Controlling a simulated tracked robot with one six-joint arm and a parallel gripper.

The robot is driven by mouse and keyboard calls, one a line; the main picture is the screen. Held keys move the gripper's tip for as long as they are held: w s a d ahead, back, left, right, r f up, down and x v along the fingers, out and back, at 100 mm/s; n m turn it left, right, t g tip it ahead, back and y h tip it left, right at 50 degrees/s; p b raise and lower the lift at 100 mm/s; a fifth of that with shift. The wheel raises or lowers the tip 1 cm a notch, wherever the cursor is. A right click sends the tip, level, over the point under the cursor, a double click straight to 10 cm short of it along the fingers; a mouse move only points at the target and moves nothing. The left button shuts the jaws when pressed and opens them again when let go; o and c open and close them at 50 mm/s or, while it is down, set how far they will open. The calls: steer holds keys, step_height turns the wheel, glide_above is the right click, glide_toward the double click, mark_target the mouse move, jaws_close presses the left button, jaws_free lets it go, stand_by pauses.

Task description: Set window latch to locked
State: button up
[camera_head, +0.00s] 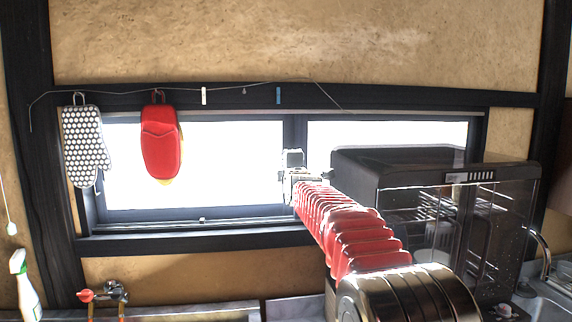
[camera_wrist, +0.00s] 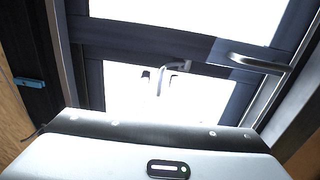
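The window (camera_head: 205,165) has a dark frame and bright panes, with a dark middle upright (camera_wrist: 140,40) that runs across the wrist view. A grey curved lever, which looks like the latch handle (camera_wrist: 258,64), sits on this upright at the right of the wrist view. Its locked or unlocked position cannot be told. My gripper (camera_head: 293,172) is in front of the middle upright in the head view and hides part of it. In the wrist view its pale body fills the bottom. Small parts beyond it are washed out by glare, so its opening is unclear. It appears apart from the lever.
A dark glass-fronted cabinet (camera_head: 440,175) stands close to the right of my arm. A red mitt (camera_head: 160,140) and a dotted mitt (camera_head: 85,145) hang at the left. A blue clip (camera_head: 278,95) hangs above the window. A spray bottle (camera_head: 24,285) stands at lower left.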

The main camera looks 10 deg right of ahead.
steer(key=shift+w, duration=0.35)
steer(key=shift+c, duration=0.6)
jaws_close()
